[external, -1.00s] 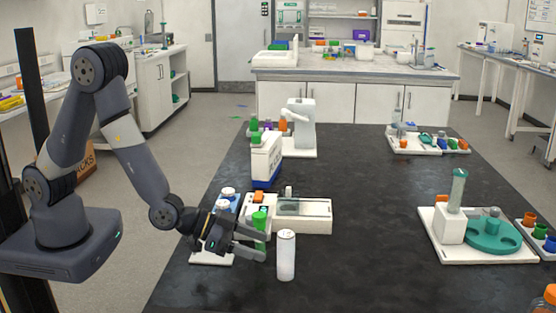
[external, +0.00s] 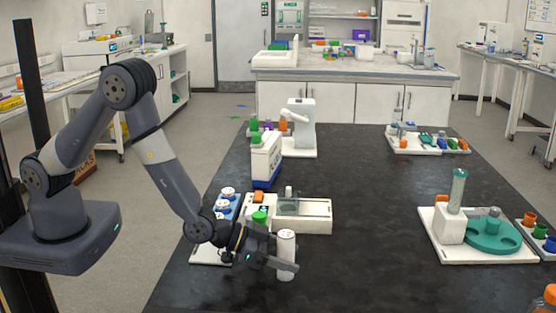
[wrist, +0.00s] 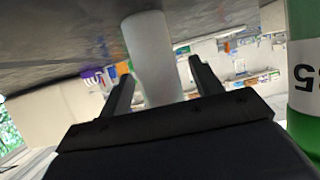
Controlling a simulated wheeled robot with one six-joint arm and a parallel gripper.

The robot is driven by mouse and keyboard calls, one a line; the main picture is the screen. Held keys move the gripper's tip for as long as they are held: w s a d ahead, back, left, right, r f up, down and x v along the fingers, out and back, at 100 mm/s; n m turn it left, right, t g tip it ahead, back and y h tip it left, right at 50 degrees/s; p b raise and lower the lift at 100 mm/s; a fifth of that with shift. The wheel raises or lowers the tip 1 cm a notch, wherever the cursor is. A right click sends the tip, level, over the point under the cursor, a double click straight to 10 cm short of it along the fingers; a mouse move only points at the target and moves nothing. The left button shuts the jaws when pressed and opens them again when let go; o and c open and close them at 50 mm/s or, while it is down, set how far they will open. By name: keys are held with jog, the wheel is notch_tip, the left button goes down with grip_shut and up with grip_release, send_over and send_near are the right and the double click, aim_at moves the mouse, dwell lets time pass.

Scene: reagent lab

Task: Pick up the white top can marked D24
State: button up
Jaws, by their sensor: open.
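A white cylindrical can (external: 286,246) stands upright on the dark bench, near the front. Its marking is not readable. My gripper (external: 284,253) has come in from the left, low over the bench, with its fingers around the can. In the wrist view the plain white can (wrist: 150,50) appears between the two open fingers of my gripper (wrist: 161,68), with visible gaps on both sides. The fingers do not appear to press on it. Part of the can's side is hidden by a finger in the external view.
A green container with a white label (wrist: 303,75) is close on the right in the wrist view. A white tray device (external: 312,224) and a rack with blue-bodied containers (external: 223,208) are just behind my gripper. The bench right of the can is clear up to a teal turntable (external: 492,236).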

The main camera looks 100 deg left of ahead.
jog(key=c, duration=1.1)
jog(key=shift+r, duration=0.15)
jog(key=shift+c, duration=0.2)
